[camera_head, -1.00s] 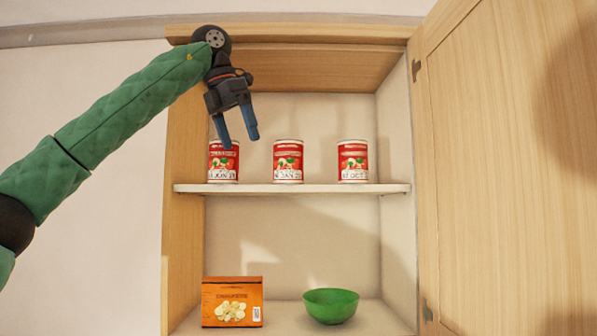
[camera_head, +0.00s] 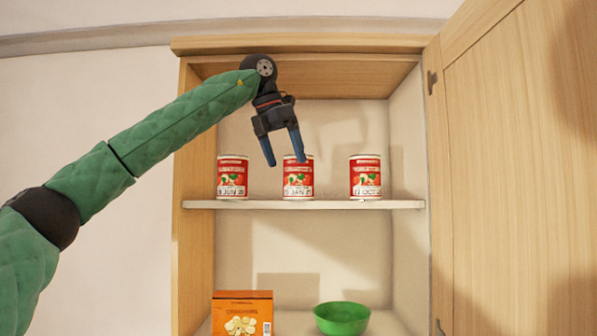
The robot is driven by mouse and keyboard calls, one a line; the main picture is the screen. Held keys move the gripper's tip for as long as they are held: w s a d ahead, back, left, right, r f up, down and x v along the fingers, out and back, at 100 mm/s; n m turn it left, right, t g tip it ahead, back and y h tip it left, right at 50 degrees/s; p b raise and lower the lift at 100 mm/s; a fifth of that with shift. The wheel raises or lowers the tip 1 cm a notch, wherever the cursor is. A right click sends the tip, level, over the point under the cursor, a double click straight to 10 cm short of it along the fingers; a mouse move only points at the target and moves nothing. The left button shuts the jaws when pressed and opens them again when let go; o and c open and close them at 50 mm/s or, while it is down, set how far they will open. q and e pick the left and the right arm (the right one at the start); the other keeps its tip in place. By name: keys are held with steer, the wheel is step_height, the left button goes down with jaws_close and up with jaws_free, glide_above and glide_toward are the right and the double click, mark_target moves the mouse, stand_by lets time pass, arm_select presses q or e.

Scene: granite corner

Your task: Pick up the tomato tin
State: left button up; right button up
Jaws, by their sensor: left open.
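Three similar red-and-white tomato tins stand upright in a row on the white upper shelf (camera_head: 330,204) of an open wooden cabinet: a left tin (camera_head: 232,178), a middle tin (camera_head: 299,182) and a right tin (camera_head: 365,177). Each has a date printed near its base. My left gripper (camera_head: 284,164) points down, open and empty, with blue fingers. Its right finger overlaps the upper part of the middle tin in the picture; its left finger is over the gap between the left and middle tins. I cannot tell whether it touches a tin. My right gripper is out of view.
An orange box (camera_head: 242,312) and a green bowl (camera_head: 342,318) sit on the lower shelf. The wooden door (camera_head: 510,180) stands open at the right. The cabinet's left side panel (camera_head: 194,240) and top (camera_head: 300,45) bound the space.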

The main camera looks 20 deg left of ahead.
mark_target(298, 174)
arm_select(q)
steer(key=shift+w+d+r, duration=0.2)
steer(key=shift+w+d, duration=0.1)
steer(key=shift+w, duration=0.1)
steer(key=shift+w+d+f+p, duration=0.2)
steer(key=shift+w+d+p, duration=0.05)
steer(key=shift+w+p, duration=0.15)
steer(key=shift+w+d, duration=0.1)
steer(key=shift+w, duration=0.1)
steer(key=p+x, duration=0.3)
steer(key=x, duration=0.1)
steer(key=shift+w+d+f, duration=0.1)
steer(key=shift+w+f, duration=0.1)
steer(key=shift+w, duration=0.1)
steer(key=shift+w+f, duration=0.1)
steer(key=shift+f, duration=0.2)
steer(key=shift+d, duration=0.1)
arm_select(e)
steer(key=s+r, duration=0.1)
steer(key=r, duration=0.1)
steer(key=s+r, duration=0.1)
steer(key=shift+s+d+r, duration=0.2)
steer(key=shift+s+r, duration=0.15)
arm_select(q)
steer(key=shift+c, duration=0.4)
steer(key=c, duration=1.3)
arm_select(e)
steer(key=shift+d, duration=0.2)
